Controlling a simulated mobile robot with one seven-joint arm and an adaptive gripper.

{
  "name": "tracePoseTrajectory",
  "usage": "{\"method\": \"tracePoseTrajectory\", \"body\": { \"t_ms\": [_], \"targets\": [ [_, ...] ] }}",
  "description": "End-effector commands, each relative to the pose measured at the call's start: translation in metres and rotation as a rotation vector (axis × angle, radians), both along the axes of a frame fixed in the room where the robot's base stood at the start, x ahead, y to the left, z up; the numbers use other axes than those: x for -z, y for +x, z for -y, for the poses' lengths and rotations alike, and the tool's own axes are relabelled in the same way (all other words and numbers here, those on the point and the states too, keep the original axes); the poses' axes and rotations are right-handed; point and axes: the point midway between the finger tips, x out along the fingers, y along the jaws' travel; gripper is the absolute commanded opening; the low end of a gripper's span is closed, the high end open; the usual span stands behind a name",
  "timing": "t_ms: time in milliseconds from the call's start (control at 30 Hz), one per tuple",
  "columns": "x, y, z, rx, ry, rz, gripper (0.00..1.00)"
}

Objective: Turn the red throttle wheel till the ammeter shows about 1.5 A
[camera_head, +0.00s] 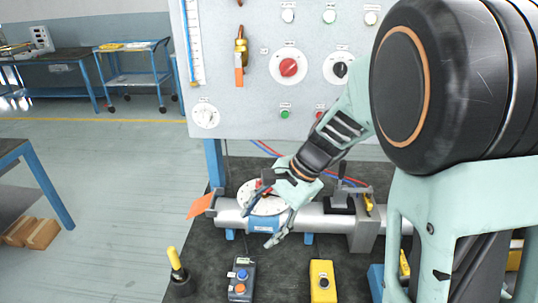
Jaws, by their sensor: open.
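A small red part (260,184), which looks like the throttle wheel, shows over a white round disc (250,192) on the metal pipe (228,213). My gripper hides much of both. My gripper (259,226) is open in front of the disc, its fingers pointing down and left over the pipe. I cannot tell whether it touches the wheel. A white round dial (206,115) sits low on the left of the panel; I cannot tell whether it is the ammeter, and no reading is legible.
The upright panel (260,110) carries a red knob (288,67), a black knob (340,70) and lamps. An orange flag (201,205) stands at the pipe's left end. A blue-buttoned box (242,279), a yellow box (322,281) and a yellow-handled tool (176,262) line the bench front.

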Motion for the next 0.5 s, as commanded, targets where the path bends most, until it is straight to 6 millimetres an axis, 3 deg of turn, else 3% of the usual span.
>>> {"method": "tracePoseTrajectory", "body": {
  "t_ms": [233,500],
  "targets": [
    [0.028,0.011,0.012,0.218,0.209,-0.216,0.57],
    [0.032,0.037,0.027,0.448,0.498,-0.371,0.57]
  ]
}}
